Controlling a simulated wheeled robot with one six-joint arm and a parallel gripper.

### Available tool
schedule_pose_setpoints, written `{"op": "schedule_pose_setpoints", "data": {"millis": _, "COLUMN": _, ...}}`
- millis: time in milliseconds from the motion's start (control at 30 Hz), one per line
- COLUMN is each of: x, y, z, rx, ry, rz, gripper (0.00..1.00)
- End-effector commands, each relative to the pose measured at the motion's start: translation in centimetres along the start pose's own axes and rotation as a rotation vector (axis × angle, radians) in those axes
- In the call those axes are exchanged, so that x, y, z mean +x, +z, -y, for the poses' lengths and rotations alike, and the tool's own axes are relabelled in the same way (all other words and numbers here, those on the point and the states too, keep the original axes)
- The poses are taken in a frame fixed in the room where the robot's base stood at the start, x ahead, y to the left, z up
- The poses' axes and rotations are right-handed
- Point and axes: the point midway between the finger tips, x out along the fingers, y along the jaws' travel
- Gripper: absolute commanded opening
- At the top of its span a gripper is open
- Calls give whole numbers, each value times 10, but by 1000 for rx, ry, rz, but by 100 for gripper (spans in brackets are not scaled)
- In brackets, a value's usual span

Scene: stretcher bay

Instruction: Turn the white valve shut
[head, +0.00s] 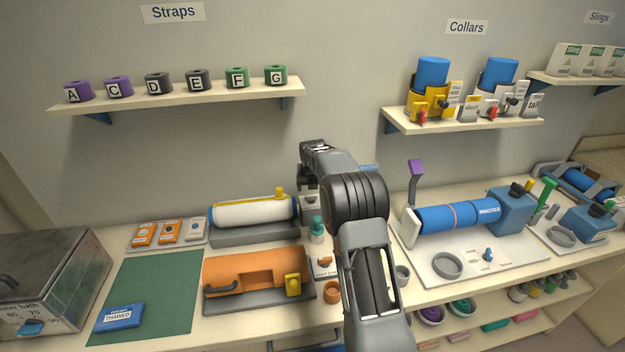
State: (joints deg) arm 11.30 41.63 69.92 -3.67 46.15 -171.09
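A white cylinder (250,211) lies on a grey cradle on the counter, with a yellow knob (280,193) on top and a dark blue band near its right end. A pale grey fitting (308,207) shows just past that end, partly behind my arm. I cannot clearly make out a white valve; my arm may cover it. My arm rises in front of the counter, and its far end is above and behind the cylinder's right end. My gripper's fingers cannot be made out, so its opening and any contact are unclear.
An orange cylinder (252,271) on a cradle and a small teal-topped bottle (317,228) are close to my arm. The green mat (150,280) is mostly clear. Shelves hang above.

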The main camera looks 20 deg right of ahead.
Motion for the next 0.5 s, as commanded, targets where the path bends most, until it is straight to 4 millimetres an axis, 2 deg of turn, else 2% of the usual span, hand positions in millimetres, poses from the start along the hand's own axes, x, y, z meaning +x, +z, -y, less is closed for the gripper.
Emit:
{"op": "schedule_pose_setpoints", "data": {"millis": 200, "x": -39, "y": 0, "z": 0, "rx": 0, "ry": 1, "rz": 4, "gripper": 77}}
{"op": "schedule_pose_setpoints", "data": {"millis": 500, "x": -66, "y": 0, "z": 0, "rx": 0, "ry": 0, "rz": 1, "gripper": 77}}
